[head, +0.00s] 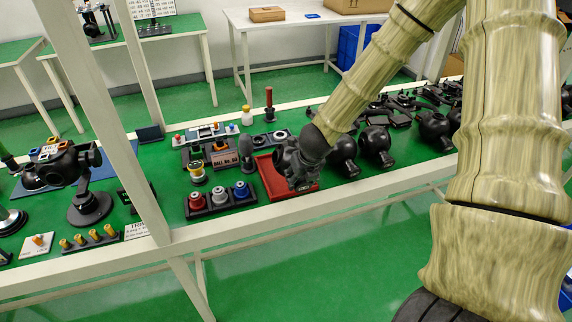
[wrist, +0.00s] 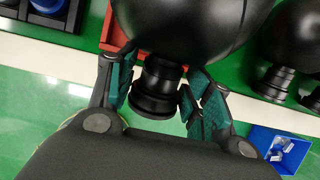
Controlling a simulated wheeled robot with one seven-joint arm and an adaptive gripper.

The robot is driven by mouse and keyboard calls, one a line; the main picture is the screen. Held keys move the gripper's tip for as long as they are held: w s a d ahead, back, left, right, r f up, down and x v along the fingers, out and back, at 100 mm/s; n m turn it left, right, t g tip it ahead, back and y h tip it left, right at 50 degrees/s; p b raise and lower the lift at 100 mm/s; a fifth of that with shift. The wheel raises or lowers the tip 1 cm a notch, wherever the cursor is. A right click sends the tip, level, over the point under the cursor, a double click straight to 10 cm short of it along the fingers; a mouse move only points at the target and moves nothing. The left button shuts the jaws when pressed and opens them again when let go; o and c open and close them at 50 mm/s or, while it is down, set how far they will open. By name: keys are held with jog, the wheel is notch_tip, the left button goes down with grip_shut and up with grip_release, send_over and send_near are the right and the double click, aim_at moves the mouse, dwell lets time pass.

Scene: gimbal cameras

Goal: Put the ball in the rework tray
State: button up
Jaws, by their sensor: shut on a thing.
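The ball (wrist: 185,22) is a large glossy black sphere with a stepped black neck, at the top of the wrist view. My gripper (wrist: 158,88) is shut on that neck, with a green-padded finger on each side. The rework tray appears to be the red tray (head: 268,174) on the green bench in the head view; its red edge also shows behind the ball in the wrist view (wrist: 112,34). My gripper and the ball are over the tray and cover much of it. I cannot tell whether the ball touches the tray floor.
Several similar black balls, one of them (head: 376,144), stand right of the tray. A black holder (head: 220,203) with red, grey and blue knobbed parts is at its left. The bench's white front rail (head: 235,222) runs below. A blue bin (wrist: 262,138) lies lower right in the wrist view.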

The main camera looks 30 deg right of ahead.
aim_at(293, 149)
jog(key=w+p, duration=0.1)
jog(key=w, duration=0.2)
jog(key=w+d+p, duration=0.1)
jog(key=w, duration=0.2)
jog(key=w+d+f+p, duration=0.1)
jog(key=w, duration=0.2)
jog(key=shift+w, duration=0.4)
jog(key=shift+w+r+p, duration=0.1)
jog(key=shift+w+p, duration=0.2)
jog(key=shift+w, duration=0.1)
jog(key=shift+f, duration=1.85)
jog(key=o, duration=1.4)
jog(key=shift+v, duration=6)
jog(key=shift+s+f, duration=0.15)
